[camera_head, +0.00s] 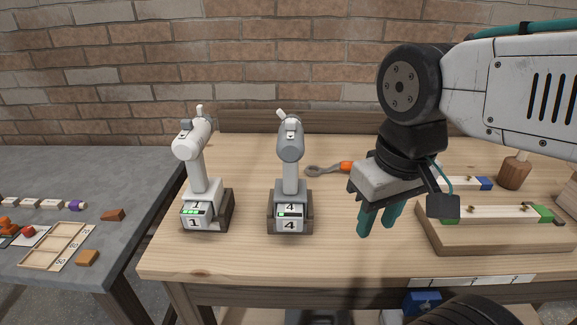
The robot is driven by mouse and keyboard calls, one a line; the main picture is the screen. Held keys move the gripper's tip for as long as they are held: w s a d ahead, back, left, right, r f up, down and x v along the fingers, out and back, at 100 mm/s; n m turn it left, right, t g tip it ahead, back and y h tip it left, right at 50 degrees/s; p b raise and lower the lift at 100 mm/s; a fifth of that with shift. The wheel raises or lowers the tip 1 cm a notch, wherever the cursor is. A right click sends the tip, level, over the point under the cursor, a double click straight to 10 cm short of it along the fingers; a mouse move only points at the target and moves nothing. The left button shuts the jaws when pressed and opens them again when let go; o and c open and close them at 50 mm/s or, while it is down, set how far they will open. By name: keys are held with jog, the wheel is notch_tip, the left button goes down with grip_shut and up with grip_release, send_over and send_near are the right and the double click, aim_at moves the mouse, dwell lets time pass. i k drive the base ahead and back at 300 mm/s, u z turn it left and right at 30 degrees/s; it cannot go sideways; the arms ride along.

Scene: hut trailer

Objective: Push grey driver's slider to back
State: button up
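The grey driver (290,150) stands upright in a dark holder (273,213) on the wooden table, its battery base marked 4. A small light tab (281,113) sticks up at its top and a small pale piece (292,122) sits just below it; I cannot tell which is the slider. My gripper (375,228) hangs to the right of the grey driver, clear of it, with its teal fingers pointing down. The fingers stand a little apart with nothing seen between them. The far side of the grey driver is hidden.
A white driver (197,150) marked 1 stands to the left. An orange-handled wrench (325,170) lies behind, between the grey driver and my arm. A wooden board (470,238) with green-ended pieces is at right. A grey table (110,175) with trays is at left.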

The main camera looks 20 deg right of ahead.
aim_at(290, 124)
jog(key=k, duration=1.35)
jog(key=u, duration=0.5)
jog(key=i, duration=1.65)
jog(key=z, duration=0.55)
